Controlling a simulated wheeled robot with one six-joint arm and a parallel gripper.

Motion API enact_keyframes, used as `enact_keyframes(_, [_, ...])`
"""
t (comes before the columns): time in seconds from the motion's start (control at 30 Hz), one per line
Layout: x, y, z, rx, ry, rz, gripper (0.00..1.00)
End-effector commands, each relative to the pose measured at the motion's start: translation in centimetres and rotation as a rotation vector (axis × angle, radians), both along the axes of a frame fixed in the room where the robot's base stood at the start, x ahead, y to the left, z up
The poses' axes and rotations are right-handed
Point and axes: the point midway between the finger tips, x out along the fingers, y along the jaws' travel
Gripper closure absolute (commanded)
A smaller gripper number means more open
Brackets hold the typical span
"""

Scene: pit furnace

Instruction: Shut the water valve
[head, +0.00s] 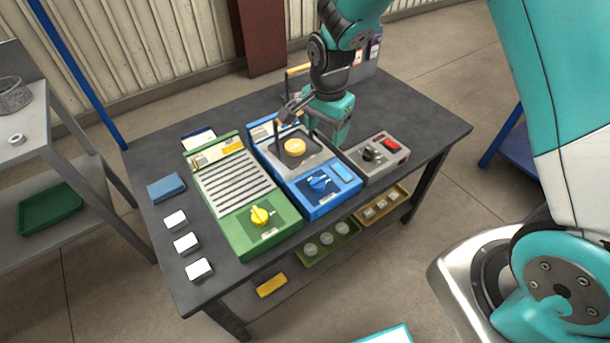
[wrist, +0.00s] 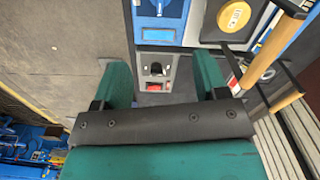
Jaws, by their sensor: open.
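My gripper (head: 328,127) hangs above the back right of the blue unit, open and empty. In the wrist view, a grey box (wrist: 168,61) with a black knob (wrist: 155,69) and red switch shows between its fingers.
The grey box (head: 391,164) sits right of the blue unit. A round yellow disc (head: 294,146) and dark handled frame are on the blue unit, close to my gripper. White blocks (head: 185,243) and a blue block (head: 166,187) lie at left. The table's right end is clear.

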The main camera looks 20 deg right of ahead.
Motion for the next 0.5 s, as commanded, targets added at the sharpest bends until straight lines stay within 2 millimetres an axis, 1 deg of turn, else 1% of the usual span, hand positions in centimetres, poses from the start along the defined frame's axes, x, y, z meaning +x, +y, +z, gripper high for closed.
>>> enact_keyframes(0.17, [-0.1, 1.1, -2.2, -0.001, 0.004, 0.016, 0.33])
enact_keyframes(0.27, [-0.1, 1.4, -4.3, -0.002, 0.007, 0.021, 0.33])
enact_keyframes(0.5, [-0.2, 1.5, -9.8, -0.001, 0.005, 0.024, 0.33])
